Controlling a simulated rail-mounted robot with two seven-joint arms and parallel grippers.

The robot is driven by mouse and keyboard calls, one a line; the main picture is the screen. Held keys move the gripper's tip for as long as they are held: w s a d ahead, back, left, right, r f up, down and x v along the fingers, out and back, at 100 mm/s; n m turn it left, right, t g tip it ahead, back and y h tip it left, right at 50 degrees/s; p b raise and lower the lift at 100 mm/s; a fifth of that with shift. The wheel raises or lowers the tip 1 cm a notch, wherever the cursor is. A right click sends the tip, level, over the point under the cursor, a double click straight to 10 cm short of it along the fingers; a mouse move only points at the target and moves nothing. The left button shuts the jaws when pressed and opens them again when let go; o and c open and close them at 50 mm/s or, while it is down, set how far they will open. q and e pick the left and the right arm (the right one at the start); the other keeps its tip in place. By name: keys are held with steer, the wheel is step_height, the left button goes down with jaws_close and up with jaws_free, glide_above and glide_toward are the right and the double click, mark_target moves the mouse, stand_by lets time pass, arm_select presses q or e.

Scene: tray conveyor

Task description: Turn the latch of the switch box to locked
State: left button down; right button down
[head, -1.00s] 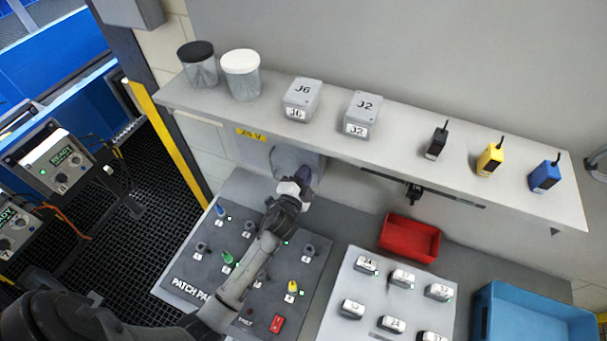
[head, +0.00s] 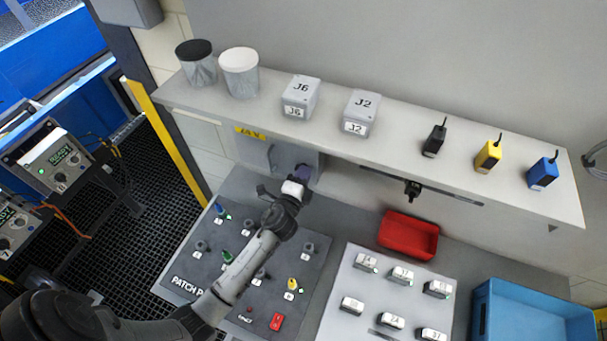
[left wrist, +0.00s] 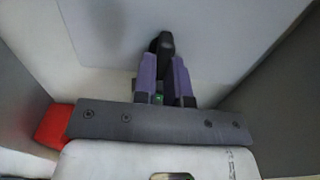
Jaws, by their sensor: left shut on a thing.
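The switch box (head: 256,153) is a grey box under the shelf, beside a yellow label. My left gripper (head: 303,172) is at the right part of its front. In the left wrist view the purple fingers of my left gripper (left wrist: 164,78) are shut on the black latch (left wrist: 166,42), whose rounded end sticks out past the fingertips. A pale grey face (left wrist: 110,40) lies behind it. The latch is hidden by the gripper in the head view, and I cannot read its lock marks. My right gripper is not in view.
Above is the shelf (head: 395,135) with jars, grey J6 and J2 boxes and small coloured devices. Below my arm lies the patch panel (head: 190,276) with plugs. A red bin (head: 408,236) and a blue crate (head: 535,315) stand to the right.

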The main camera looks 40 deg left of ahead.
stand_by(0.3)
arm_select(q)
steer(key=c, duration=1.2)
jaws_free()
steer(key=shift+o, duration=0.2)
steer(key=b+v, duration=0.2)
steer(key=v, duration=1.1)
steer(key=shift+s+d+b, duration=0.15)
steer(key=shift+s+b, duration=0.15)
steer(key=shift+s, duration=0.1)
